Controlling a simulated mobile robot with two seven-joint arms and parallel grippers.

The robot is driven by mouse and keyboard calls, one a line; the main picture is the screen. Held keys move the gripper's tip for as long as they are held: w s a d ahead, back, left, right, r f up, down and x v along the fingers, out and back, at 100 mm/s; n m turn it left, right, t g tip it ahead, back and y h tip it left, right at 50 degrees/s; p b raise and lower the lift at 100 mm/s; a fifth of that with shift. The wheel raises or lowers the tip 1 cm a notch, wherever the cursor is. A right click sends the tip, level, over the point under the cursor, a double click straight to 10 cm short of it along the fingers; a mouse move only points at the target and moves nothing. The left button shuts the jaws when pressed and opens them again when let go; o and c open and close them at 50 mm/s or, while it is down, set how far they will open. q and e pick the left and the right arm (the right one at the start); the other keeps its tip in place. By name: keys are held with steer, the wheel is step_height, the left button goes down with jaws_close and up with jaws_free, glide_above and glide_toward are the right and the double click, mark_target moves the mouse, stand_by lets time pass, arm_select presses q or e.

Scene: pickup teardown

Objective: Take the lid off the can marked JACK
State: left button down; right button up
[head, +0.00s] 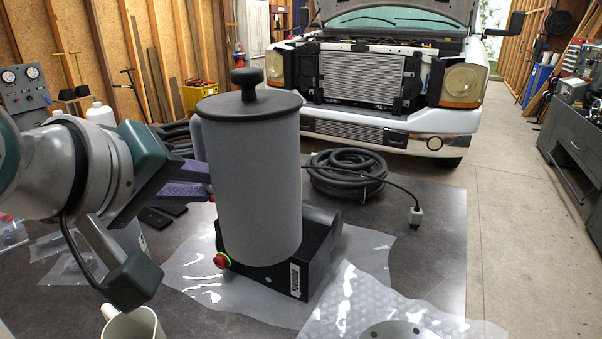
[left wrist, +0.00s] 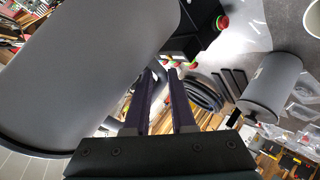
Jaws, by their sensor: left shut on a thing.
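A tall grey can (head: 252,185) stands upright in the middle of the head view. Its dark lid (head: 248,104) with a round knob sits on top. No JACK marking shows on the side facing me. My left gripper (head: 208,188) is at the can's left side, its purple fingers shut on the can's grey handle (head: 199,140). In the left wrist view the can (left wrist: 90,60) fills the upper left, and the fingers (left wrist: 160,80) are beside it. A second grey can (left wrist: 272,85) shows at the right there. My right gripper is out of view.
A black box (head: 312,262) with a red button (head: 222,260) is at the can's base; I cannot tell whether the can rests on it. Clear plastic sheeting (head: 365,255) lies around it. A coiled hose (head: 345,172) is behind, and a mug (head: 135,324) is in front.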

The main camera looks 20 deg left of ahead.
arm_select(q)
steer(key=c, duration=1.4)
jaws_free()
jaws_close()
steer(key=shift+r, duration=0.1)
